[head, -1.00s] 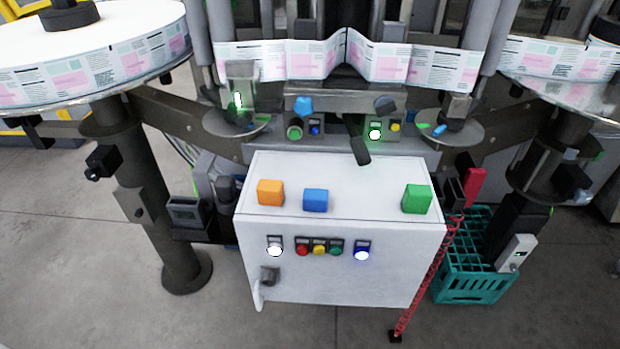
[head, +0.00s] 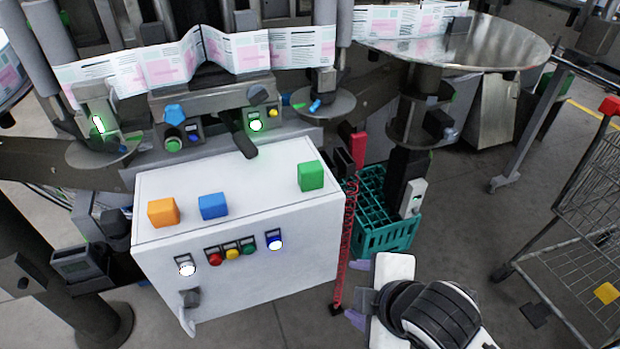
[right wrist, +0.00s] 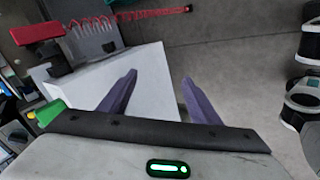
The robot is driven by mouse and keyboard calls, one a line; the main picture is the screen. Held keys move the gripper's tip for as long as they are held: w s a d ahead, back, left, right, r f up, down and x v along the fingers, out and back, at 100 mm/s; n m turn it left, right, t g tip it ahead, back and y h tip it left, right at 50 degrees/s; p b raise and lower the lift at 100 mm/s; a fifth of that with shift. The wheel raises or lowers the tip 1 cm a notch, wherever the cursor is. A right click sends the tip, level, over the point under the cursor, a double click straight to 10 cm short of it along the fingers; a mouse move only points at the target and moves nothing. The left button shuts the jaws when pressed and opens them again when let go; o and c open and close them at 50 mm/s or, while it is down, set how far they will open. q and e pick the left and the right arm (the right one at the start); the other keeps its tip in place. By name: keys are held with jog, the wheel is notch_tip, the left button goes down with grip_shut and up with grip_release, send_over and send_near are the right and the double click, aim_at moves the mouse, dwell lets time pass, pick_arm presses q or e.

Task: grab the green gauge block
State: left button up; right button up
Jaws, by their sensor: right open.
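The green gauge block (head: 311,176) sits on the white cabinet top (head: 250,182), near its right back corner. A blue block (head: 213,206) and an orange block (head: 163,212) stand to its left on the same top. My right gripper (head: 357,292) is open and empty, lower and right of the cabinet, apart from the green block. In the right wrist view, its two spread fingers (right wrist: 158,80) show against the white cabinet. A green shape at the left there (right wrist: 50,112) looks like the green block, partly hidden by the gripper body. My left gripper is not in view.
A teal crate (head: 385,236) and a red coiled cord (head: 347,235) stand just right of the cabinet. A dark lever (head: 245,146) reaches over its back edge. Buttons (head: 232,254) line its front. A wire cart (head: 590,200) is at far right.

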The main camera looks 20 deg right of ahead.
jog(key=w+a+r+n+t, duration=0.2)
jog(key=w+r+n+t, duration=0.2)
jog(key=w+r+n, duration=0.6)
jog(key=n+t, duration=0.2)
jog(key=n, duration=1)
send_near(313, 177)
jog(key=w+f, duration=0.1)
jog(key=b+x, duration=0.1)
jog(key=b, duration=0.1)
jog(key=b+x, duration=0.2)
jog(key=shift+a+f, duration=0.1)
jog(key=shift+a, duration=0.2)
jog(key=shift+w, duration=0.55)
jog(key=shift+x, duration=0.95)
jog(key=x, duration=0.4)
jog(key=shift+w+d, duration=0.3)
jog(key=c, duration=1.2)
